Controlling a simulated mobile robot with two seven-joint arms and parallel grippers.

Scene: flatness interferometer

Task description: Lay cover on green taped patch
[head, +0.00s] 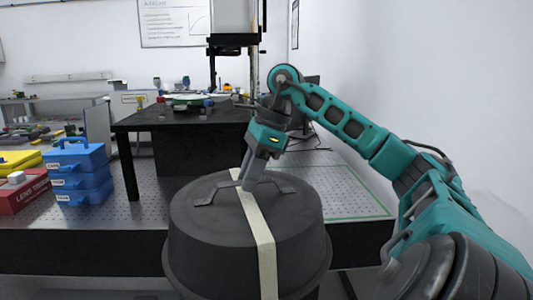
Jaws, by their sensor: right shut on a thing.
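The cover (215,215) is a large dark grey round lid with a flared lower rim, a top handle and a pale strap across it. It is at the lower middle of the head view and looks roughly level. My right gripper (249,181) is shut on the top handle, pointing down from above. The green taped patch (350,195) is a green outline on the perforated table top, behind and to the right of the cover. The cover hides its left part. The gap between cover and table cannot be judged. My left gripper is out of view.
A black raised stand (180,122) with instrument parts is behind the cover. Stacked blue cases (78,172), a red box (22,190) and a yellow case (18,160) are at the left. A white wall (430,70) bounds the right side. The visible patch area looks clear.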

